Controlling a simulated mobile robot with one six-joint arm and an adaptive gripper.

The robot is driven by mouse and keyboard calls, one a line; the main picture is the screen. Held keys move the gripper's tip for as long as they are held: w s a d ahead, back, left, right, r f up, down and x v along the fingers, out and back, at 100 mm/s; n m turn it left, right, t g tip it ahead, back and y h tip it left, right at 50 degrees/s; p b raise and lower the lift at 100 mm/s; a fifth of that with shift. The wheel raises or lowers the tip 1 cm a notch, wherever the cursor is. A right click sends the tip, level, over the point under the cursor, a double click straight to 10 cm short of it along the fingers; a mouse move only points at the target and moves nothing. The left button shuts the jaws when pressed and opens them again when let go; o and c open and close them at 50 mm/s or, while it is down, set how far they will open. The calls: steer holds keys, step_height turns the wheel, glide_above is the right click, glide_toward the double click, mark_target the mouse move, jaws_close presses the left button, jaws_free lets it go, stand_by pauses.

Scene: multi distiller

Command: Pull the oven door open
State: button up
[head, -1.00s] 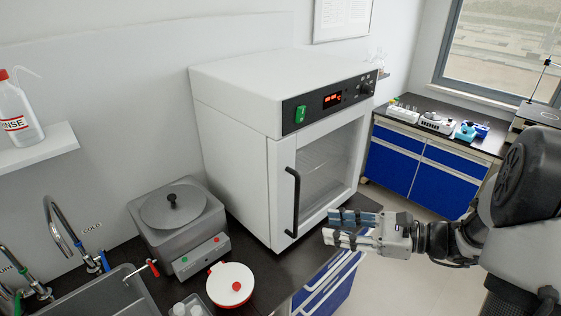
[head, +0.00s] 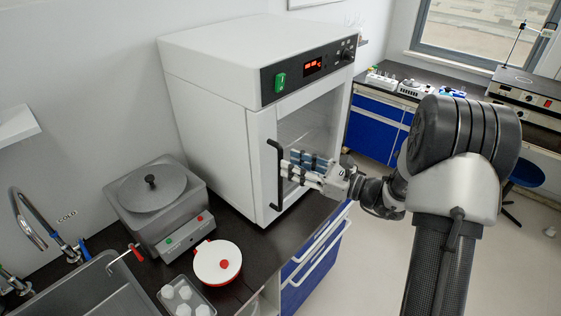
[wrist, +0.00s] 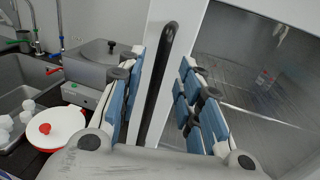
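The white oven (head: 205,100) stands on the dark counter, and its glass-fronted door (head: 262,150) looks shut. A black vertical bar handle (head: 277,185) is on the door's left side. My gripper (head: 286,168) is at the handle, with its fingertips just right of the bar in the head view. In the wrist view the two blue-padded fingers are spread, and the handle (wrist: 156,80) shows between them, nearer the left finger. I see no firm contact with the bar. The door's glass (wrist: 260,80) fills the right of the wrist view.
A grey lidded bath (head: 155,205) and a red-and-white pot (head: 217,262) stand on the counter left of the oven. A small tray of white containers (head: 183,297) and a sink are in front. The floor (head: 375,265) right of the counter is clear.

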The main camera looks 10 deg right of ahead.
steer(key=x, duration=0.4)
steer(key=shift+w+a, duration=0.3)
jaws_close()
stand_by(0.6)
